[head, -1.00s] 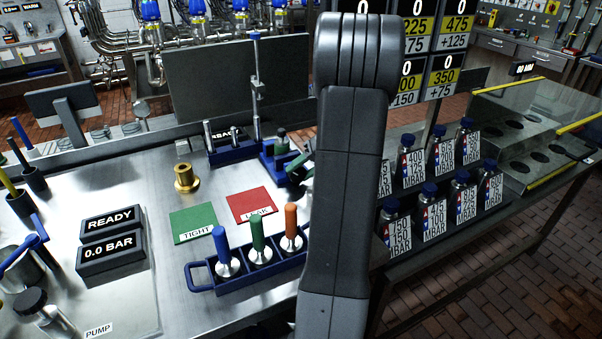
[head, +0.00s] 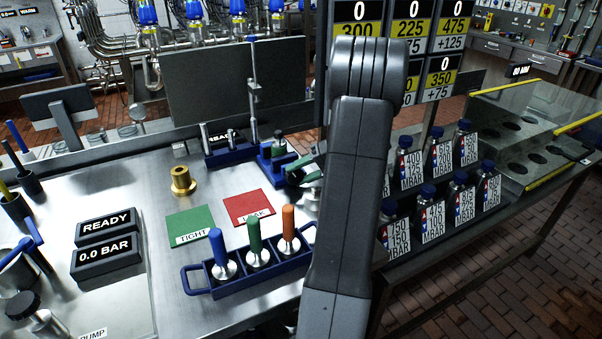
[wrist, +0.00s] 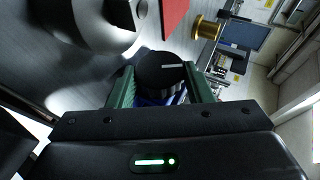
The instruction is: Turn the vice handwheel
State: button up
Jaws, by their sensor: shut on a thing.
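The vice handwheel (wrist: 155,70) is a round black knob with a white line on its face, in the middle of the wrist view. My gripper (wrist: 162,82) has its two green fingers on either side of the knob, shut on it. Something blue shows just below the knob, between the fingers. In the head view the blue vice (head: 272,152) stands on the steel bench behind the red pad. Green parts of my gripper (head: 308,174) show beside it, and my arm hides the rest. I cannot make out the handwheel there.
A brass fitting (head: 182,181), a green TIGHT pad (head: 187,222) and a red LEAK pad (head: 247,206) lie on the bench. A blue rack (head: 240,273) with three coloured-handled tools stands in front. Several blue-capped bottles (head: 437,160) stand to the right of my arm.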

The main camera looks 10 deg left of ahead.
jog(key=o, duration=1)
